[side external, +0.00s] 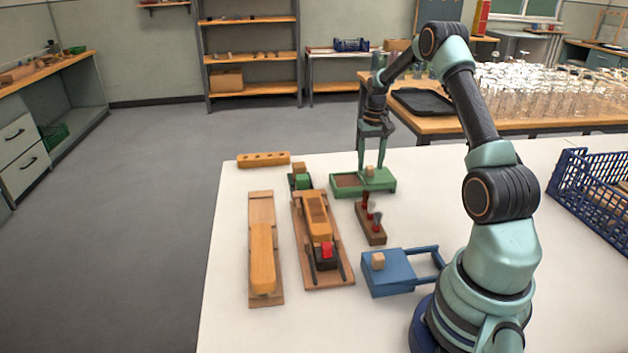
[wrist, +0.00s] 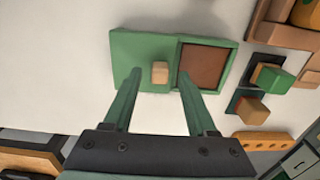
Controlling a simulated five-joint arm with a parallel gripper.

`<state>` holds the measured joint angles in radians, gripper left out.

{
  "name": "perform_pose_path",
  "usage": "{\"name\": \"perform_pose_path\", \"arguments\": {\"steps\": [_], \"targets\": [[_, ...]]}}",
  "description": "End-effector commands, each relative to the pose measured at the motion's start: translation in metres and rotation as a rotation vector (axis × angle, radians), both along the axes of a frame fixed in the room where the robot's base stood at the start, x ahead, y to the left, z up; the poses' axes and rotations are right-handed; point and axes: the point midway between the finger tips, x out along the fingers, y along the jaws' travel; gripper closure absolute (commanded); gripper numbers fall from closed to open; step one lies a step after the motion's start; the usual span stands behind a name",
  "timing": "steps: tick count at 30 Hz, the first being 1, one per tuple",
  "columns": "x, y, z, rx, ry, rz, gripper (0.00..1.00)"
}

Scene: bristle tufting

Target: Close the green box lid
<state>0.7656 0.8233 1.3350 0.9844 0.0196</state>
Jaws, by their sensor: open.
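The green box (side external: 334,191) stands on the white table, with its brown interior (side external: 348,180) exposed at its left. Its flat green lid (side external: 380,184) is at the right end, off the opening, and carries a small wooden knob (side external: 370,171). In the wrist view the lid (wrist: 137,47) is left of the open brown compartment (wrist: 204,66). My gripper (side external: 371,168) is open and points down over the lid. In the wrist view its fingertips (wrist: 159,74) lie on either side of the knob (wrist: 160,72). Whether they touch it I cannot tell.
A red-handled tool rack (side external: 372,225) and a blue box with a wooden knob (side external: 388,277) stand nearer. Wooden slide fixtures (side external: 318,240) and a holed wooden bar (side external: 263,160) are to the left. A blue crate (side external: 590,190) is at the right. The table behind the green box is clear.

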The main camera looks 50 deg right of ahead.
Motion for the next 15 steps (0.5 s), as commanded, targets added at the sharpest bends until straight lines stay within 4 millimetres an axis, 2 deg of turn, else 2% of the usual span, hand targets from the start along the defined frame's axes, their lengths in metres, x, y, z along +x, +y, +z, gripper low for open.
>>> {"name": "perform_pose_path", "arguments": {"steps": [11, 13, 15], "targets": [[0.0001, -0.0001, -0.0068, -0.001, -0.001, 0.000, 0.43], [0.0001, -0.0001, -0.0067, -0.001, -0.001, 0.000, 0.62], [0.0001, 0.0000, -0.0066, -0.001, -0.001, 0.000, 0.88]]}}
